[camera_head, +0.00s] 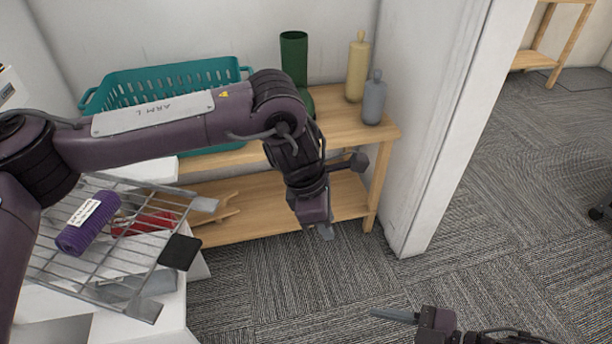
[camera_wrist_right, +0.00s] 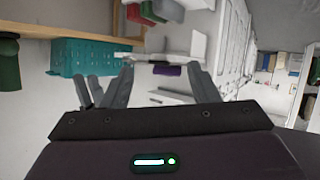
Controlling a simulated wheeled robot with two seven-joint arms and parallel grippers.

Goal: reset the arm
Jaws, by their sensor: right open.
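My left arm reaches in from the left in the head view, bent at the elbow so the forearm hangs down. My left gripper (camera_head: 326,228) points down in front of the wooden shelf unit; I cannot tell whether its fingers are parted. My right gripper (camera_head: 398,315) is low at the bottom edge of the head view, pointing left over the carpet. In the right wrist view my right gripper (camera_wrist_right: 160,86) has its fingers spread wide, with nothing between them.
A wire rack (camera_head: 105,250) with a purple roll (camera_head: 88,222) stands left, beneath my left arm. The wooden shelf (camera_head: 345,125) holds a teal basket (camera_head: 165,82), a green vase (camera_head: 294,55), a yellow bottle (camera_head: 357,68) and a grey bottle (camera_head: 374,100). Open carpet (camera_head: 500,230) lies right.

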